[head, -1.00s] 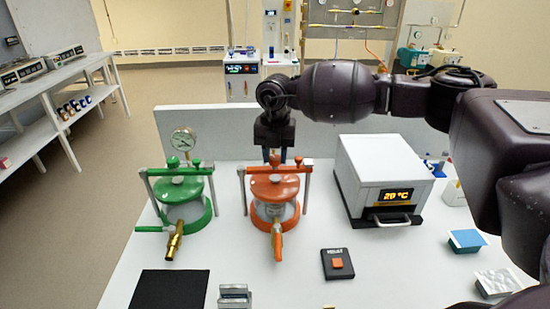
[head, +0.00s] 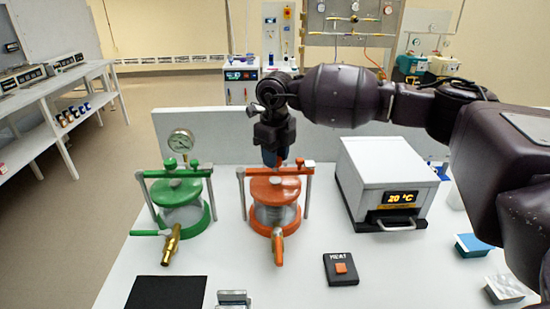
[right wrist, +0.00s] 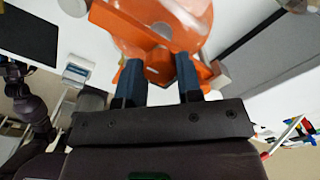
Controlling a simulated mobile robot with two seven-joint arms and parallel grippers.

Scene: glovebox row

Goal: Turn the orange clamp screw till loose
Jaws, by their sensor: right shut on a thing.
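The orange vessel (head: 275,187) stands on the white bench, with an orange clamp bar across its lid. The orange clamp screw (right wrist: 160,63) sits at the middle of that bar and shows between the fingers in the right wrist view. My right gripper (head: 272,160) reaches down over the bar from above, its blue fingers shut on the screw. The same gripper in the right wrist view (right wrist: 160,78) has one finger on each side of the screw. The fingers hide part of the screw, and its thread is not visible.
A green vessel (head: 181,193) with a gauge (head: 181,140) stands to the left. A white heater box (head: 385,170) reading 20 °C stands to the right. A button box (head: 341,268) and a black mat (head: 166,292) lie in front. A low panel (head: 220,128) runs behind.

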